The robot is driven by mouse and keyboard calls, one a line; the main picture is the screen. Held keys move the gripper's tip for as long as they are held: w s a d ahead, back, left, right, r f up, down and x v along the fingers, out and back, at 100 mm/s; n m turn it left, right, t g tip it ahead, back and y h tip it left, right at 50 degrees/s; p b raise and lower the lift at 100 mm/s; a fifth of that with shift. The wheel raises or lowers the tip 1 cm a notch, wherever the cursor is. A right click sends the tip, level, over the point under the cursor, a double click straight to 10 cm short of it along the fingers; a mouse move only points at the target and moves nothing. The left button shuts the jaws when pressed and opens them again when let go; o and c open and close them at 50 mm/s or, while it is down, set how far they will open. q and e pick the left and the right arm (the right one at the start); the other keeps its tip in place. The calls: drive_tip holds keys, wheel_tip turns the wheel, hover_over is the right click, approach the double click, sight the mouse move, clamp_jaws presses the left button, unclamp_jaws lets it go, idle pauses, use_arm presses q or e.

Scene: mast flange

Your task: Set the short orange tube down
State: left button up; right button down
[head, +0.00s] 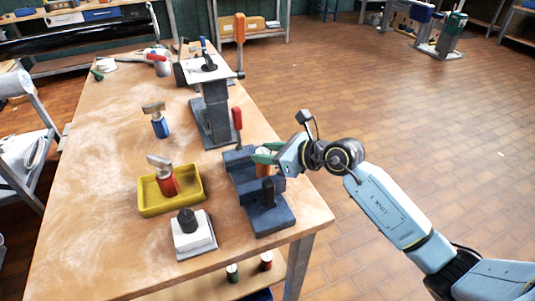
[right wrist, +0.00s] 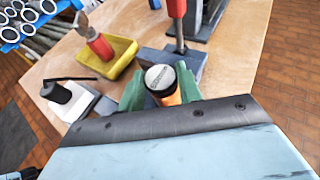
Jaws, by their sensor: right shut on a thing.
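The short orange tube (head: 263,166) is upright between the green fingertips of my right gripper (head: 265,154), at the dark blue-grey block fixture (head: 270,220) near the table's right edge. In the right wrist view its grey round cap (right wrist: 160,78) and a strip of orange side show between the green fingers of my right gripper (right wrist: 160,92), which are shut on it. I cannot tell whether the tube's bottom touches the fixture. My left gripper is not in view.
A yellow tray (head: 150,208) holding a red-handled tool (head: 165,180) stands left of the fixture. A white block with a black knob (head: 192,235) is at the front. A grey stand (head: 214,112) rises behind. The table's left side is mostly clear.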

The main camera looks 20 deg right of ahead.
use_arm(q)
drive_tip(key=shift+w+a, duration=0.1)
use_arm(e)
drive_tip(key=shift+f, duration=0.15)
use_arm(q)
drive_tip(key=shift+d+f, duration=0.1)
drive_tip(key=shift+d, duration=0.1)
use_arm(e)
drive_tip(key=c, duration=0.9)
unclamp_jaws()
drive_tip(key=shift+c, duration=0.2)
drive_tip(key=shift+r, duration=0.25)
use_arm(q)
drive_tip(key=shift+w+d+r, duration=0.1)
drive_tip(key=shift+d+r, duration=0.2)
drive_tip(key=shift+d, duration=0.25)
use_arm(e)
drive_tip(key=v, duration=1.2)
drive_tip(key=shift+a, duration=0.1)
